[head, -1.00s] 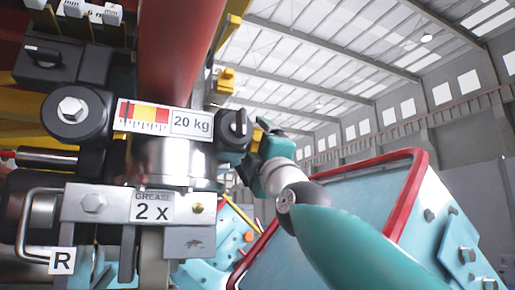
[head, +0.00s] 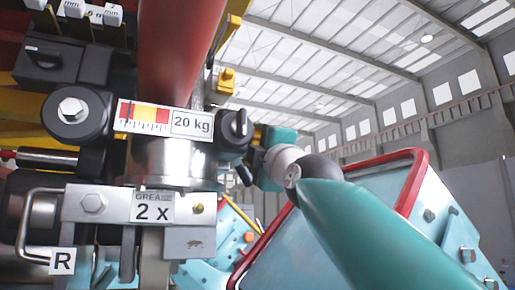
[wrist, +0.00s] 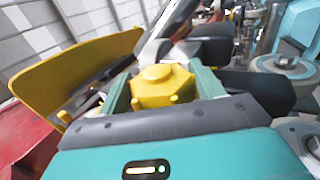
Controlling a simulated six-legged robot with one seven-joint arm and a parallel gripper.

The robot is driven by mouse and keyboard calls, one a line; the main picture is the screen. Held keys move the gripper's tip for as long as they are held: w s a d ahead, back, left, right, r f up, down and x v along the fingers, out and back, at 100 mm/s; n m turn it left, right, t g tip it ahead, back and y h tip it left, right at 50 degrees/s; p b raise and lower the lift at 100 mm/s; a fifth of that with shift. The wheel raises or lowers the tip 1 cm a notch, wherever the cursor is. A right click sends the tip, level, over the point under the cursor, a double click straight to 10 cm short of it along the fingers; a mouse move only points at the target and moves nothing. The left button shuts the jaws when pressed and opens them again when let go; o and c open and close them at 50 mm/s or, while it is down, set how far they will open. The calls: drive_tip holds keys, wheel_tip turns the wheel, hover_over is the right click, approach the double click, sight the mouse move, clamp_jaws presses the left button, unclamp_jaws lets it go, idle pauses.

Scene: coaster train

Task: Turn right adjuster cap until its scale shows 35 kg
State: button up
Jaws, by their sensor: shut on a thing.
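A black knob-like part (head: 237,128) stands at the label's right end. A yellow hexagonal cap (wrist: 160,86) sits between the teal fingers of my gripper (wrist: 158,88) in the wrist view. My gripper is shut on this cap. In the head view my gripper (head: 258,138) is just right of the black part, and the cap is mostly hidden.
A plate marked R (head: 62,261) and a GREASE 2 x label (head: 153,207) are below the scale. A red column (head: 172,60) rises above it. A light-blue car body with a red rim (head: 413,190) stands at right, behind my arm. A yellow panel (wrist: 70,75) is left of the gripper.

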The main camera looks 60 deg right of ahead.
drive_tip(key=g+y, duration=0.1)
drive_tip(key=g, duration=0.1)
drive_tip(key=shift+r+g+y, duration=0.1)
drive_tip(key=shift+g+y, duration=0.6)
drive_tip(key=shift+g, duration=0.3)
drive_tip(key=shift+s+g, duration=0.1)
drive_tip(key=shift+g, duration=0.2)
drive_tip(key=o, duration=1)
drive_tip(key=shift+d, duration=0.15)
drive_tip(key=shift+s, duration=0.1)
drive_tip(key=shift+s+a, duration=0.35)
drive_tip(key=shift+s, duration=0.15)
drive_tip(key=v, duration=1.2)
drive_tip(key=shift+s+a, duration=0.1)
drive_tip(key=shift+s, duration=0.05)
